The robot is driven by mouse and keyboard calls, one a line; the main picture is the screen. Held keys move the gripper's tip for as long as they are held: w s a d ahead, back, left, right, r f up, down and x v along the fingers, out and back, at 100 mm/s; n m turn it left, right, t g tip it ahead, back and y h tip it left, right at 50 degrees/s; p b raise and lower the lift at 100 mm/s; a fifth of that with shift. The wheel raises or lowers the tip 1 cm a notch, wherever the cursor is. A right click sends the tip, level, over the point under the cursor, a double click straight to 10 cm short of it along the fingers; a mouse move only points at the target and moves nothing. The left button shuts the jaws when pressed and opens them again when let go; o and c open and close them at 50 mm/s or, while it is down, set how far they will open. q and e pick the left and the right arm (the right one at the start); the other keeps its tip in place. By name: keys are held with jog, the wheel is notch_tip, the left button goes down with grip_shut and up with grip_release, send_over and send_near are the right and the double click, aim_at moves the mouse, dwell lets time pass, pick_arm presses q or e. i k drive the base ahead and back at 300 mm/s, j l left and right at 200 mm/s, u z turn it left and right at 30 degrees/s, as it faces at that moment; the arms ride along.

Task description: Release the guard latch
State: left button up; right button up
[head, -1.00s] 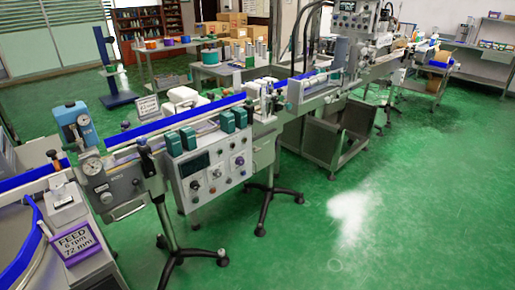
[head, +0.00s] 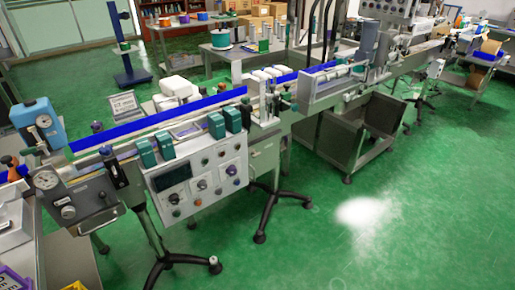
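The sleeve applicator line runs from the lower left to the upper right. A grey box-like housing (head: 326,84) with a pale roller-like top stands over the conveyor right of centre; it may be the guard. I cannot make out a latch on it at this size. A control panel (head: 200,178) with knobs, buttons and a dark display hangs on the near side of the line. Neither of my grippers is in view.
Stands with dark star-shaped feet (head: 268,215) reach onto the green floor (head: 400,230). An open grey metal cart (head: 362,132) stands below the line on the right. Floor at the lower right is clear.

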aim_at(254, 153)
jog(key=i+l+u, duration=0.1)
jog(key=i+l, duration=0.15)
jog(key=i+l+u, duration=0.1)
jog(key=i+l, duration=0.15)
jog(key=i+l+u, duration=0.1)
jog(key=l, duration=0.35)
jog(key=i+l+u, duration=0.1)
jog(key=i+l, duration=0.45)
jog(key=l, duration=0.15)
jog(key=i+l+u, duration=0.15)
jog(key=l, duration=0.2)
jog(key=i+l+u, duration=0.1)
jog(key=l, duration=0.3)
jog(key=i, duration=0.1)
